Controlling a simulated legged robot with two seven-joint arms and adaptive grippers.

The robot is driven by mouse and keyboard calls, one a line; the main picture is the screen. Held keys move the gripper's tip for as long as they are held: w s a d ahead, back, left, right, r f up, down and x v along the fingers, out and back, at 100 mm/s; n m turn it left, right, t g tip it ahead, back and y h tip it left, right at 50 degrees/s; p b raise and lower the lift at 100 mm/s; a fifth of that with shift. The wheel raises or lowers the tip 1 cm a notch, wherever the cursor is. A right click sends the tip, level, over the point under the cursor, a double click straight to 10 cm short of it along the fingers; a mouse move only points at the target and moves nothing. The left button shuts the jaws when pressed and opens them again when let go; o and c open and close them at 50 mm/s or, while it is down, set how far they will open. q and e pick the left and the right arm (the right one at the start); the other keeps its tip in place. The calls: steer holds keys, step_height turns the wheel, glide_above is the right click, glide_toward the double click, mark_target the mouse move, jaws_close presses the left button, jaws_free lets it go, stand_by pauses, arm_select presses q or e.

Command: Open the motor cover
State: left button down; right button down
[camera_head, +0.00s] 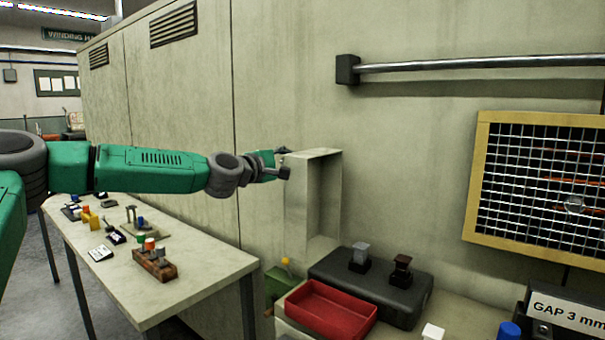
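A pale box-shaped housing (297,210) stands out from the beige wall in the middle of the view, with a hollow side facing right. It may be the motor cover; no label on it is visible. My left gripper (284,164) is at the housing's upper left edge. It is small and dark, and I cannot tell whether it touches the edge or grips it. My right gripper is not in view.
A yellow-framed mesh guard (483,154) is on the wall at the right, below a metal rail (470,64). A red tray (363,327) and a black case (408,310) lie below the housing. A cluttered table (195,283) stands at the left.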

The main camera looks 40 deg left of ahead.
arm_select(q)
steer(key=shift+a+f+n+b, duration=0.35)
steer(key=shift+a+f+b, duration=0.15)
steer(key=shift+a, duration=0.25)
steer(key=shift+a+f+n+b, duration=0.35)
steer(key=shift+a+f, duration=0.1)
steer(key=shift+a, duration=0.25)
steer(key=c, duration=1.5)
jaws_free()
steer(key=shift+w+d, duration=0.1)
steer(key=shift+c, duration=0.2)
steer(key=shift+r, duration=0.15)
